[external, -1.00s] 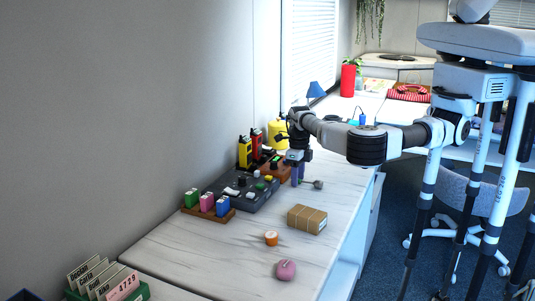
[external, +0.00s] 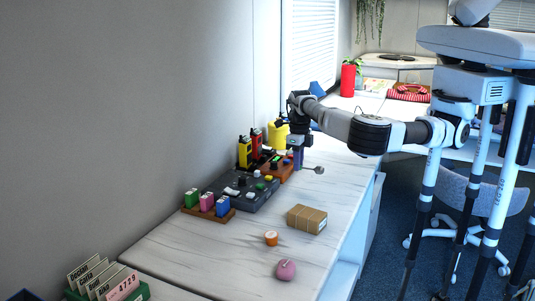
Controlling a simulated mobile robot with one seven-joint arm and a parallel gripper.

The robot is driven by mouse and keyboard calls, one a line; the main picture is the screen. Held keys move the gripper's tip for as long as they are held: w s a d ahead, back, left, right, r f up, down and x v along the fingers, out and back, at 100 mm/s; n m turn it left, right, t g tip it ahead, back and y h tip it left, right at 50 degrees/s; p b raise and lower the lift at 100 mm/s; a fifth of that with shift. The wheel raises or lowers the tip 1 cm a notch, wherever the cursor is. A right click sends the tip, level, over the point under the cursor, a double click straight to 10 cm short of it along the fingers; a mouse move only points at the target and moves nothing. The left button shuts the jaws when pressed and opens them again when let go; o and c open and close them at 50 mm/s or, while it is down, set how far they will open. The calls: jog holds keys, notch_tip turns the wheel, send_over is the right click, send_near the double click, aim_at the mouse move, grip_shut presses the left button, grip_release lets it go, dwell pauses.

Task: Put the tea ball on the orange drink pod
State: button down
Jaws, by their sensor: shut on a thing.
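The tea ball (external: 319,170) is a small dark grey ball on a thin handle. It sticks out to the right of my gripper (external: 298,166), which is shut on its handle, and it hangs a little above the white marble counter. My fingertips are small and partly hidden in the external view. The orange drink pod (external: 271,239) is a short orange cylinder with a pale top. It stands upright on the counter, in front of the cardboard box and well nearer the camera than my gripper.
A cardboard box (external: 307,219) lies between my gripper and the pod. A pink round object (external: 286,270) sits nearer the camera. A dark control panel (external: 242,190) and a wooden rack of coloured blocks (external: 208,208) line the left. The counter's right edge is open.

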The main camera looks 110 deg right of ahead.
notch_tip(320, 180, up, 5)
jog(key=shift+f+b, duration=0.15)
jog(key=shift+b, duration=0.15)
jog(key=shift+d+r, duration=0.35)
jog(key=w+d+r+m+t+h+p, duration=0.1)
jog(key=w+d+r+m+h+p, duration=0.15)
jog(key=r, duration=0.35)
jog(key=w+d+r+m+t+h+p, duration=0.1)
jog(key=d+r+m+h, duration=0.15)
jog(key=r, duration=0.45)
jog(key=w+a+r+n+t+h+p, duration=0.3)
jog(key=w+a+r+t+h, duration=0.25)
jog(key=w+a+r, duration=0.45)
jog(key=w+a+f+n+t+y+p, duration=0.1)
jog(key=w+a+f+n+t+y, duration=0.25)
jog(key=a, duration=0.95)
jog(key=w+a+f+n+t+y+p, duration=0.15)
jog(key=a+n+t, duration=0.25)
jog(key=a+t, duration=0.55)
jog(key=a+f+g+b, duration=0.1)
jog(key=a+f+g, duration=0.1)
jog(key=f, duration=1.7)
jog(key=shift+a+f+g, duration=0.35)
jog(key=shift+a, duration=0.15)
